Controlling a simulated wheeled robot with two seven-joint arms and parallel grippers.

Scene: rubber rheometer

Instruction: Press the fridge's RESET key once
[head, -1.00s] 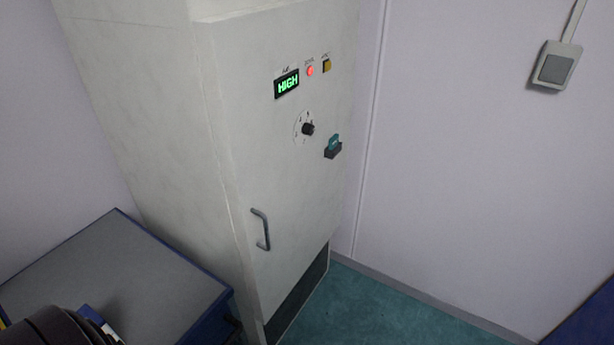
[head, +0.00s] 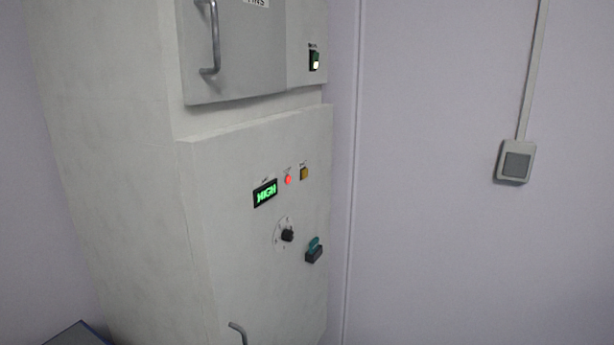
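The fridge (head: 250,225) is a tall pale cabinet left of centre in the head view. On its lower door is a black display (head: 265,193) with green letters reading HIGH. To the right of the display are a lit red lamp (head: 288,180) and a small amber square key (head: 304,174); the labels above them are too small to read. Below sit a black rotary knob (head: 287,236) on a round dial and a teal-handled switch (head: 314,250). Neither of my grippers is in view.
A lower handle (head: 237,332) shows at the bottom. A wall switch box (head: 516,161) is on the right wall. A bench corner (head: 78,335) shows at lower left.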

